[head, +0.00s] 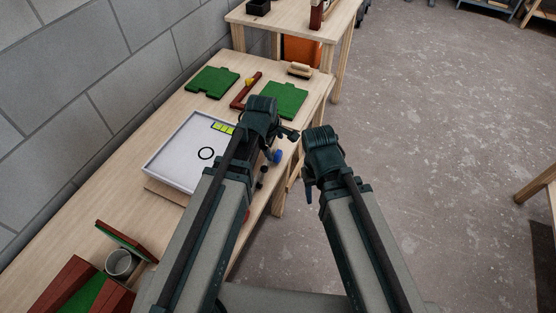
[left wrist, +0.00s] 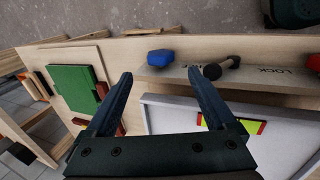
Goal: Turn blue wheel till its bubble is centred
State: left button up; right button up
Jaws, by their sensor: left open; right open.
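The blue wheel (head: 277,157) sits at the right edge of a white tray (head: 165,180), and it also shows in the left wrist view (left wrist: 160,56). My left gripper (head: 287,134) is open and empty above the tray's far right corner. In the left wrist view the left gripper (left wrist: 160,74) has the wheel just beyond and between its fingertips, apart from it. Yellow-green level vials (head: 223,128) lie at the tray's far end; a vial (left wrist: 248,125) is partly hidden by a finger in the wrist view. I cannot make out the bubble. My right gripper (head: 308,188) is open, off the bench's right side.
A black knob (left wrist: 213,70) stands beside the wheel near lettering including "LOCK". Green boards (head: 212,82), a red-brown angled piece (head: 245,90) and a brush (head: 299,70) lie farther along the bench. A grey cup (head: 121,263) stands near.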

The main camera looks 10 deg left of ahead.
aim_at(278, 153)
pick_arm(q)
jog(key=b+x, duration=0.7)
jog(key=x, duration=0.1)
jog(key=shift+w+f, duration=0.1)
jog(key=shift+f, duration=0.25)
jog(key=c, duration=1.4)
jog(key=shift+o, duration=0.2)
jog(key=shift+w+r, duration=0.1)
